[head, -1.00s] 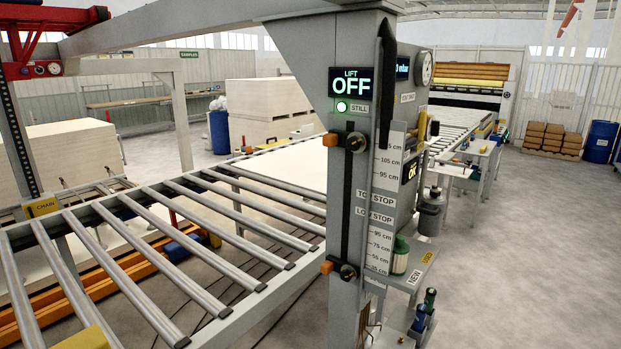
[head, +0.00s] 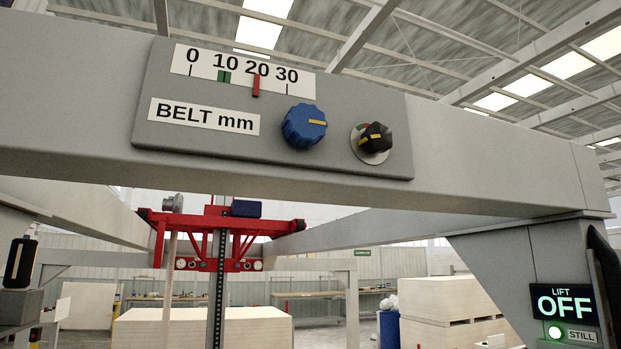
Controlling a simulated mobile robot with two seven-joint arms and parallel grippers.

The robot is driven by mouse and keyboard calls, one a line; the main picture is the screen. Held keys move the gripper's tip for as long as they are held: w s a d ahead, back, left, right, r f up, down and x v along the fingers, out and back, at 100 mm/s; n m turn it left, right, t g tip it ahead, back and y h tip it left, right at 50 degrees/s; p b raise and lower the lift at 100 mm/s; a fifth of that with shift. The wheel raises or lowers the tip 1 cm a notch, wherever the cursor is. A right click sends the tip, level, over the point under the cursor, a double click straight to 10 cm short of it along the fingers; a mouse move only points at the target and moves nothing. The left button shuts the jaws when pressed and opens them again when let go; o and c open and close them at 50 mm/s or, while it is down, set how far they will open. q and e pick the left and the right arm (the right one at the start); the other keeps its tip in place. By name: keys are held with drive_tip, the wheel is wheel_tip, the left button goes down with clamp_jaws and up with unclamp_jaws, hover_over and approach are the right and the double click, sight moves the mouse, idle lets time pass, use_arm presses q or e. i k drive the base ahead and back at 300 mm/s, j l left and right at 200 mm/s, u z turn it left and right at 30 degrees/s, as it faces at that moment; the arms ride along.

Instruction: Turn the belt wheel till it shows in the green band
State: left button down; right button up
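The belt panel (head: 275,160) is fixed on the grey gantry beam in the upper half of the head view. Its white scale (head: 205,62) reads 0, 10, 20 and 30, above the label BELT mm. The blue belt wheel (head: 303,127) has a yellow mark pointing right. Neither of my grippers is in view.
A black knob (head: 376,138) with yellow marks sits right of the wheel. The LIFT display (head: 565,304) reads OFF, with a lit green lamp (head: 555,332) marked STILL below. A red carriage (head: 222,237) hangs beyond the beam. Stacked pale boards (head: 450,300) stand behind.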

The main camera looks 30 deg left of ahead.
sight(304, 125)
drive_tip(key=l+u, duration=0.1)
drive_tip(key=u, duration=0.25)
drive_tip(key=l+u, duration=0.1)
drive_tip(key=u, duration=0.3)
drive_tip(key=k+u, duration=0.15)
drive_tip(key=u, duration=0.2)
